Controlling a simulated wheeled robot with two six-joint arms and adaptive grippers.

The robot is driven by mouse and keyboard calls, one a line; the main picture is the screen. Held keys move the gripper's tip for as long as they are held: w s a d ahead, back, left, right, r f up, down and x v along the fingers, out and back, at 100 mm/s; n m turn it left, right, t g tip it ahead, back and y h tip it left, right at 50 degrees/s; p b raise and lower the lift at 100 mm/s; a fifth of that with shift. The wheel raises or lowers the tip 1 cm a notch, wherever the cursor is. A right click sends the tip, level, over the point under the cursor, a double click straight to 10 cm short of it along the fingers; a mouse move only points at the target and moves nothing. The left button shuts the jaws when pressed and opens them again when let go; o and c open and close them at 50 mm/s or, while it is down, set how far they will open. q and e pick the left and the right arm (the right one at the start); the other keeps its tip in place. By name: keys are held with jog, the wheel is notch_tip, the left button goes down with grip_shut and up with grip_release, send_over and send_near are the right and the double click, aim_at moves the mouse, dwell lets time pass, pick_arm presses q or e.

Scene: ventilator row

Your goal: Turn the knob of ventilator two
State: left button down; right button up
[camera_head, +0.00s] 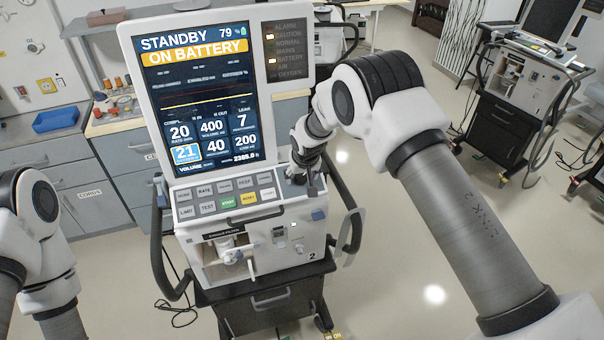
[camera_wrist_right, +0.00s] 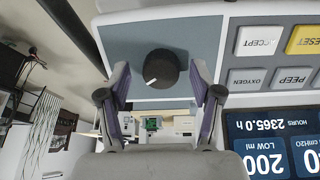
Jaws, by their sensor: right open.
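Ventilator two (camera_head: 240,205) stands in the middle of the head view, with a "2" on its lower front. Its screen (camera_head: 203,100) reads "STANDBY" and "ON BATTERY", with the 21 box highlighted. The round black knob (camera_wrist_right: 161,68) sits on a grey-blue panel beside the buttons in the right wrist view, its white mark pointing to lower left. My right gripper (camera_wrist_right: 160,82) is open, one finger on each side of the knob; gaps seem to show, but contact is unclear. In the head view my right gripper (camera_head: 301,178) covers the knob. My left gripper is out of view.
Several labelled buttons (camera_head: 228,194) lie left of the knob panel in the head view. Dark handles (camera_head: 352,205) flank the ventilator. Another ventilator (camera_head: 518,80) stands at the right. A counter with a blue tray (camera_head: 55,119) is at the left. Open floor lies between.

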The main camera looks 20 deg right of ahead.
jog(key=shift+a, duration=0.1)
jog(key=c, duration=1.1)
jog(key=shift+c, duration=0.2)
jog(key=shift+f, duration=0.1)
jog(key=shift+f+m+b, duration=0.1)
jog(key=shift+m+b, duration=0.3)
jog(key=shift+b, duration=0.2)
jog(key=shift+f+m+b, duration=0.1)
jog(key=shift+m+b, duration=1.5)
jog(key=shift+m, duration=0.2)
jog(key=shift+m+b, duration=0.3)
jog(key=shift+m, duration=0.3)
jog(key=shift+r+y, duration=0.2)
jog(key=shift+y, duration=0.1)
